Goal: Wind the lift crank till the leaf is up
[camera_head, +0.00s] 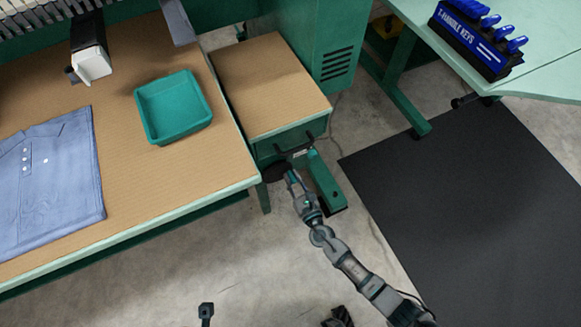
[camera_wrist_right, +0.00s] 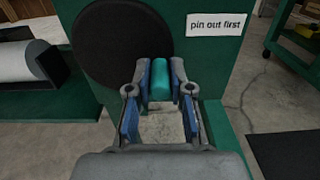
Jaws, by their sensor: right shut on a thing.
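My right gripper (camera_head: 292,178) reaches down to the green unit beside the bench. In the right wrist view the right gripper (camera_wrist_right: 160,75) is shut on a teal crank grip (camera_wrist_right: 161,84), one finger on each side. Behind the grip is a round black disc (camera_wrist_right: 108,45) on a green panel with a white "pin out first" label (camera_wrist_right: 216,25). The disc (camera_head: 277,173) is partly hidden by the gripper in the head view. A tan-topped surface (camera_head: 262,75), possibly the leaf, adjoins the bench; I cannot tell its exact height.
The bench (camera_head: 150,180) at left holds a teal tray (camera_head: 172,108) and a folded blue shirt (camera_head: 48,180). A green cabinet (camera_head: 318,40) stands behind. At right are a table with a T-handle key rack (camera_head: 472,42) and a black mat (camera_head: 470,200). Concrete floor is open in front.

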